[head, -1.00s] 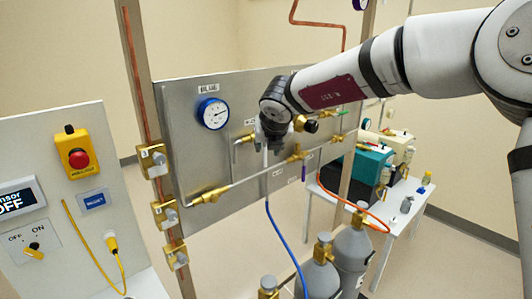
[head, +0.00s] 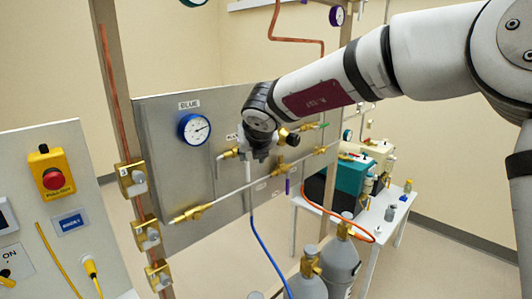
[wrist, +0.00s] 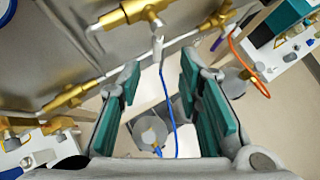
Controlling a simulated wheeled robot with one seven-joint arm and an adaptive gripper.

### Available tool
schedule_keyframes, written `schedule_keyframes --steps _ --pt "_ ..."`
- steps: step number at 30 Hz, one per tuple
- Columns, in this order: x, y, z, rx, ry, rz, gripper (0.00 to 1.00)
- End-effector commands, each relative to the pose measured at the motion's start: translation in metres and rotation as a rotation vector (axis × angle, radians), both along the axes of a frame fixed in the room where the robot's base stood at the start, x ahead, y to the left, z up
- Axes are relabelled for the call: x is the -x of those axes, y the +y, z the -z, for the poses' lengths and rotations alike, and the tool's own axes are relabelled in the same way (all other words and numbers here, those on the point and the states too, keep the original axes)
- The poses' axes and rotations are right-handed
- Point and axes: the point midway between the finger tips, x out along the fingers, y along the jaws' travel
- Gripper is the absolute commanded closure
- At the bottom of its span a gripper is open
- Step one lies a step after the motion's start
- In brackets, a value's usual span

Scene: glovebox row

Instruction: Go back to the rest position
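My gripper (wrist: 160,95) shows in the wrist view with its two green-padded fingers apart and nothing between them. In the head view my gripper (head: 262,152) is in front of the steel gas panel (head: 165,150), near the brass valves, and its fingers are hard to make out. A white tube with a blue hose (head: 268,250) hangs from the panel behind it. In the wrist view the blue hose (wrist: 168,105) passes beyond the open fingers. I cannot tell whether the gripper touches any pipe.
The blue gauge (head: 194,129) is on the panel. Grey cylinders (head: 338,262) stand below. A white table (head: 375,215) with teal and cream machines is at right. A sensor board with a red stop button (head: 52,178) is at left. Open floor lies between.

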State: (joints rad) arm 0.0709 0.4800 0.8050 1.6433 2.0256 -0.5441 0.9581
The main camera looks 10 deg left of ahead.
Motion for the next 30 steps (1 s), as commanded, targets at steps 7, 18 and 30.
schedule_keyframes --steps 7,18,30 --pt "0.015 -0.021 -0.08 0.387 -0.415 -0.371 0.68" --pt "0.13 -0.081 -0.11 1.174 -0.73 -1.107 0.68" --pt "0.303 -0.238 -0.027 1.694 -0.456 -1.921 0.68"
